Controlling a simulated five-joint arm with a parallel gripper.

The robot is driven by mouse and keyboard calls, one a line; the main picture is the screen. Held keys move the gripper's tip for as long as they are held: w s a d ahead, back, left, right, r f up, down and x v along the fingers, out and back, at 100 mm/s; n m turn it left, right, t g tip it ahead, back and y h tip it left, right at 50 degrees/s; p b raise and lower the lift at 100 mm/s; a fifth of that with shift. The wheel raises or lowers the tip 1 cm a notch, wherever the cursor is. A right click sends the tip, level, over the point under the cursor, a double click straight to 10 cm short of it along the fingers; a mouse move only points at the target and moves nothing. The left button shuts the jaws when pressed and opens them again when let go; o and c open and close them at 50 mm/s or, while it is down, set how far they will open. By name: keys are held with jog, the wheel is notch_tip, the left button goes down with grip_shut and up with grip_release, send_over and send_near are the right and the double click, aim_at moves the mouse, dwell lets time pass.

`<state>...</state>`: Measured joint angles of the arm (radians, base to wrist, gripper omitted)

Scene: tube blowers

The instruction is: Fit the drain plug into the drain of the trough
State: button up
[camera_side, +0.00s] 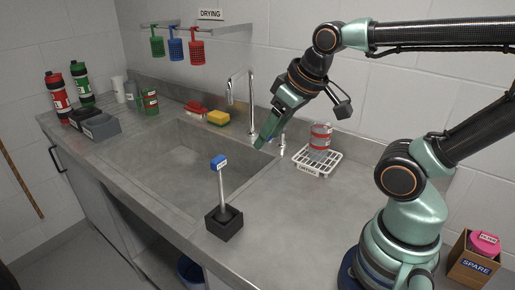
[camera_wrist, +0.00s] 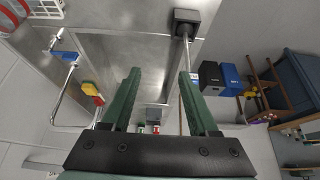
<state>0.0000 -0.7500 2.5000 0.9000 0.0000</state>
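The trough (camera_side: 165,180) is a grey basin sunk in the counter. A thin upright rod with a blue labelled top (camera_side: 219,162) stands in a black block (camera_side: 224,223) on the counter's front side. The block also shows at the top of the wrist view (camera_wrist: 187,18). I cannot tell whether this is the drain plug, and no other plug is clear. My gripper (camera_side: 261,145) is above the trough's right back corner, pointing down. In the wrist view its two green fingers (camera_wrist: 160,78) are apart with nothing held between them.
A chrome tap (camera_side: 240,98) rises behind the trough, with yellow (camera_side: 218,117) and red (camera_side: 195,109) sponges beside it. A white rack (camera_side: 316,161) with a red-labelled jar (camera_side: 320,137) stands to the right. Bottles (camera_side: 82,82) and cups are at the back left. The right front counter is clear.

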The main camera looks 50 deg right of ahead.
jog(key=n+g, duration=0.5)
jog(key=n, duration=1.2)
send_over(219, 156)
jog(key=shift+d+r, duration=0.15)
jog(key=shift+f+n+g, duration=0.2)
jog(key=shift+n+g, duration=0.1)
jog(key=shift+n, duration=0.2)
jog(key=shift+f, duration=0.35)
notch_tip(219, 156, down, 6)
jog(key=shift+r, duration=0.1)
jog(key=f, duration=0.3)
jog(key=a+f, duration=0.1)
jog(key=f, duration=0.1)
jog(key=shift+s+f, duration=0.15)
jog(key=shift+f, duration=0.05)
